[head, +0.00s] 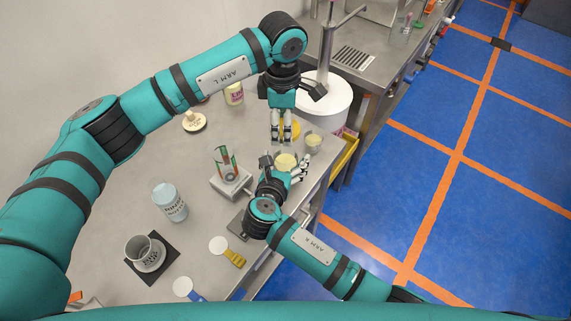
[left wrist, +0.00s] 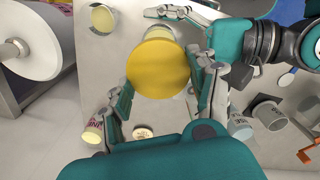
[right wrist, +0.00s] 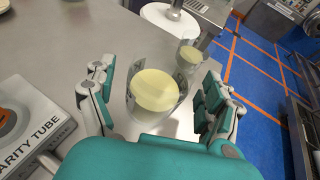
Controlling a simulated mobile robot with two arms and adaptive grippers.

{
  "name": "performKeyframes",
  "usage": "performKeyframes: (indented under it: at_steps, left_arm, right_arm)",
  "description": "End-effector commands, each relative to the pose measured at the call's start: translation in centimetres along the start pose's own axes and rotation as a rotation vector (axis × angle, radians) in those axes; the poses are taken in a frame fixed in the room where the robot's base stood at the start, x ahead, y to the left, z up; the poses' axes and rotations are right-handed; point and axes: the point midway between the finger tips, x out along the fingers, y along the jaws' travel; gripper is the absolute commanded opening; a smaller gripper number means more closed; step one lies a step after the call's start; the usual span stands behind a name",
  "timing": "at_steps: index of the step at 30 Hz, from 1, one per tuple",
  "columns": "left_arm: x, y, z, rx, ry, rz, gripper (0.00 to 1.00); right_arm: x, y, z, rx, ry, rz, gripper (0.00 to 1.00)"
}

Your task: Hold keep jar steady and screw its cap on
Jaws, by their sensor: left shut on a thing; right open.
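A clear glass jar with pale yellow contents (head: 286,161) stands upright and uncapped on the bench near its right edge. My right gripper (head: 284,167) is open, with one finger on each side of this jar. In the right wrist view the jar (right wrist: 156,92) sits between the fingers with a gap on both sides. My left gripper (head: 283,138) is shut on a round yellow cap (head: 292,128). In the left wrist view the cap (left wrist: 158,68) is held apart from the jar (left wrist: 160,33) and partly overlaps it in the picture.
A similar open jar (head: 313,141) stands close by, behind and to the right. A boxed device with a clear tube (head: 226,165) is left of my right gripper. A bottle (head: 170,200) and a beaker (head: 142,250) stand further left. The bench edge is near on the right.

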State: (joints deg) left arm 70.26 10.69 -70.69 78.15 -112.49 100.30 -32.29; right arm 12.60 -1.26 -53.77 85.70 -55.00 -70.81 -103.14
Motion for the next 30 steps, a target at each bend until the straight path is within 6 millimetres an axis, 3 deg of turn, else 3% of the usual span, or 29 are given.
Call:
performKeyframes:
  at_steps: [7,26,30]
  left_arm:
    - [-0.01,0.0,0.01,0.0,0.0,0.0,0.45]
    - [-0.01,0.0,0.01,0.0,0.0,0.0,0.45]
    - [0.48,-0.04,-0.01,0.0,0.001,-0.001,0.45]
  right_arm:
    - [0.03,0.01,0.0,0.0,0.0,0.0,0.86]
    - [0.0,0.0,-0.01,0.0,0.0,0.0,0.03]
    - [0.01,0.0,-0.01,0.0,0.0,0.0,0.0]
